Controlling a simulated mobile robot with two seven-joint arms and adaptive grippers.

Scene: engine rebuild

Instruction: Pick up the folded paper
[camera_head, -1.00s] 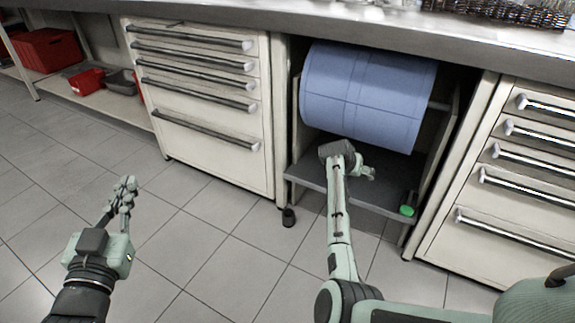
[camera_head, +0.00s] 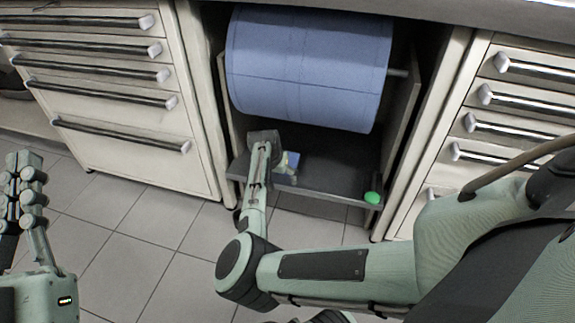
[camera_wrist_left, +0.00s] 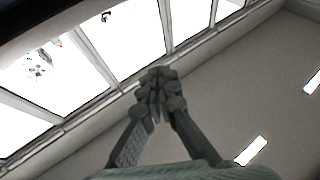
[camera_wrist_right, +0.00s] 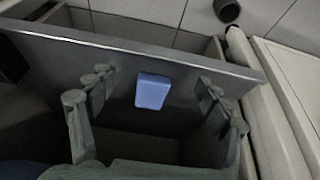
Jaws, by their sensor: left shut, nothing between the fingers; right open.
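The folded paper is a small blue rectangle (camera_head: 292,159) on the dark shelf below the big blue paper roll. It also shows in the right wrist view (camera_wrist_right: 152,92), near the middle. My right gripper (camera_wrist_right: 157,98) is open, with its fingers spread to either side of the paper in that view. I cannot tell how far the fingers are above it. In the head view my right gripper (camera_head: 287,172) is over the shelf and partly covers the paper. My left gripper (camera_head: 24,165) is shut and empty at the left edge, and its fingers meet in the left wrist view (camera_wrist_left: 158,88).
The blue roll (camera_head: 308,70) hangs on a rod above the shelf (camera_head: 330,183). A green round piece (camera_head: 372,198) sits at the shelf's front right. Drawer cabinets stand left (camera_head: 105,100) and right (camera_head: 520,100) of the bay. The tiled floor in front is clear.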

